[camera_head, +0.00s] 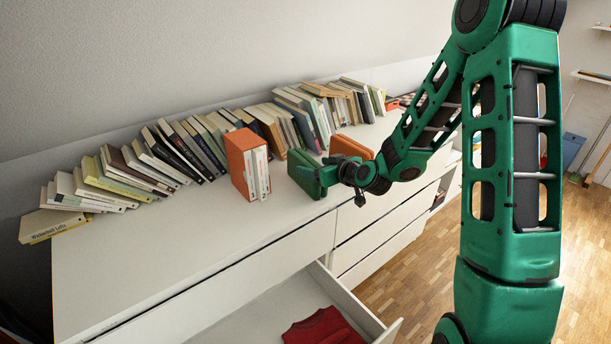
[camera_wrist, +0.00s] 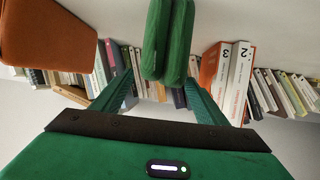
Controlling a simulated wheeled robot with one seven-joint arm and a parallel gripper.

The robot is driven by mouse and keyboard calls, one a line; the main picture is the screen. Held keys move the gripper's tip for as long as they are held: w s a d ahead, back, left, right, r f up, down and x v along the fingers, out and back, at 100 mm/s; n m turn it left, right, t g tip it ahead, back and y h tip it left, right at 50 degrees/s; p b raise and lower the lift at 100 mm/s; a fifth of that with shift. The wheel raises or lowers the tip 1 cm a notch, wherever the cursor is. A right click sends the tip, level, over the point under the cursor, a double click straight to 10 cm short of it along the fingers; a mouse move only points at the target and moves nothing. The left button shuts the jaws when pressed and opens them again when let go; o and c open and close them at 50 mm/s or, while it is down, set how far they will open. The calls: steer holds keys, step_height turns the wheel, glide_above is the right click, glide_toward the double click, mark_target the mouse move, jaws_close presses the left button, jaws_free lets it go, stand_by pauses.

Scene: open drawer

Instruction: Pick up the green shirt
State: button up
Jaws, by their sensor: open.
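The green shirt (camera_head: 303,173) is a folded, thick green bundle standing on the white dresser top, beside the orange-and-white books. In the wrist view the green shirt (camera_wrist: 165,38) shows as two rounded green folds at top centre. My gripper (camera_wrist: 158,80) is open, with one finger on each side of the near end of the shirt. Clear gaps show between the fingers and the folds. In the head view my gripper (camera_head: 325,174) reaches in from the right, close against the shirt, and partly blends with its green.
A brown folded cloth (camera_head: 350,148) stands just behind and right of the shirt. Orange-and-white books (camera_head: 248,164) stand to the left. A row of books (camera_head: 150,160) lines the wall. Below, an open drawer (camera_head: 265,316) holds a red cloth (camera_head: 324,327). The dresser top's front left is clear.

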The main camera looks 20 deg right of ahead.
mark_target(307, 162)
steer(key=shift+r+x, duration=0.1)
steer(key=shift+x, duration=1.35)
steer(key=shift+r+x, duration=0.15)
steer(key=shift+x, duration=1.3)
steer(key=shift+w+d, duration=0.1)
steer(key=c, duration=1.2)
steer(key=shift+r, duration=0.1)
steer(key=shift+c, duration=0.2)
